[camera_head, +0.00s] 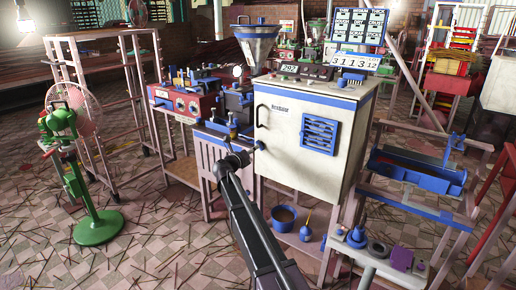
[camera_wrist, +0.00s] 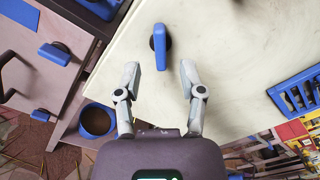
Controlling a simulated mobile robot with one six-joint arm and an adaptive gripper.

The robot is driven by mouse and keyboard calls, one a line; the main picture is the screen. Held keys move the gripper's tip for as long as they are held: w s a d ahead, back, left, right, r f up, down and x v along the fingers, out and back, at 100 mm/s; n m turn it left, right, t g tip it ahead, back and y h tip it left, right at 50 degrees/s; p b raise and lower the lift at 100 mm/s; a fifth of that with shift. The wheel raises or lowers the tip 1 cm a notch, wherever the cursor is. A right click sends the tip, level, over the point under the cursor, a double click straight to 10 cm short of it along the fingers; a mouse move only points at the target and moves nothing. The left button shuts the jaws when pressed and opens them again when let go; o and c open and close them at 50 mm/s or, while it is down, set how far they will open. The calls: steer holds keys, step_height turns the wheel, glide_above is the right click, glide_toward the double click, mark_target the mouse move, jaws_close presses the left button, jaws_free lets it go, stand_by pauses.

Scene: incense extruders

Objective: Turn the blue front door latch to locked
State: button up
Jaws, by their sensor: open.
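The blue front door latch (camera_wrist: 161,47) shows in the wrist view as a short blue bar on a dark round base, on the pale cabinet door (camera_wrist: 225,40). Its long side runs nearly up and down in that picture. In the head view the latch (camera_head: 259,145) is a small blue piece low on the left of the white cabinet door (camera_head: 285,150). My gripper (camera_wrist: 160,74) is open and empty. Its two fingertips stand apart just below the latch in the wrist view, one to each side. In the head view my gripper (camera_head: 236,158) is left of the latch. Contact is not visible.
A blue vent grille (camera_head: 319,134) and a black handle (camera_head: 257,115) sit on the same door. A blue bucket (camera_head: 283,217) stands below the cabinet. A red machine (camera_head: 183,101) is at left. A blue trough (camera_head: 416,172) is at right.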

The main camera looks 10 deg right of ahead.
steer(key=shift+x, duration=1.9)
jaws_close()
